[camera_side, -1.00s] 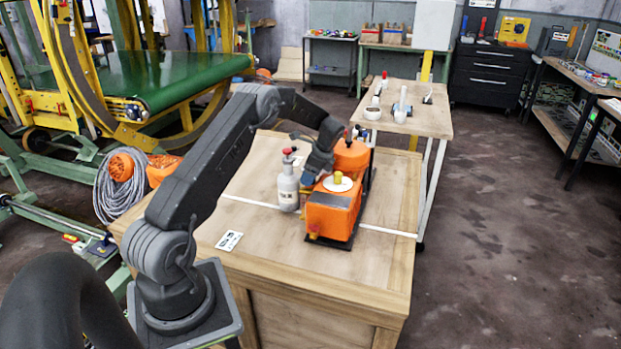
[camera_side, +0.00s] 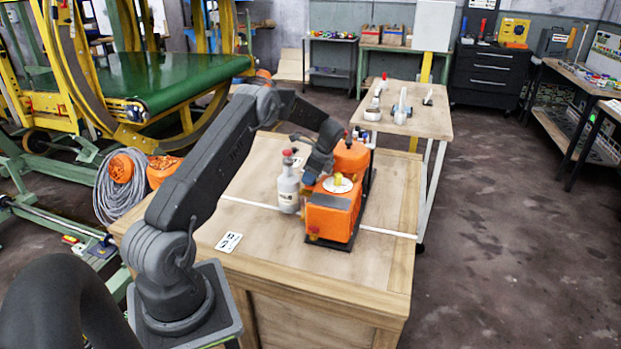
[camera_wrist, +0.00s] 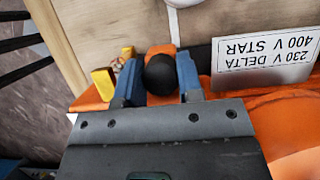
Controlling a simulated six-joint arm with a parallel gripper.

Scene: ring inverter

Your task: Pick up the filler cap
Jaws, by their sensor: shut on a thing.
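A black round cap (camera_wrist: 161,75), which I take for the filler cap, sits between the two blue fingers of my gripper (camera_wrist: 160,88) in the wrist view. The fingers are shut on its sides. Behind it lies an orange surface. In the side view my gripper (camera_side: 318,164) is low at the left side of the orange machine (camera_side: 330,216), and the cap is hidden there. I cannot tell whether the cap is still seated or lifted clear.
A grey bottle with a red top (camera_side: 288,188) stands close left. A voltage plate (camera_wrist: 265,55) lies right of the fingers in the wrist view.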

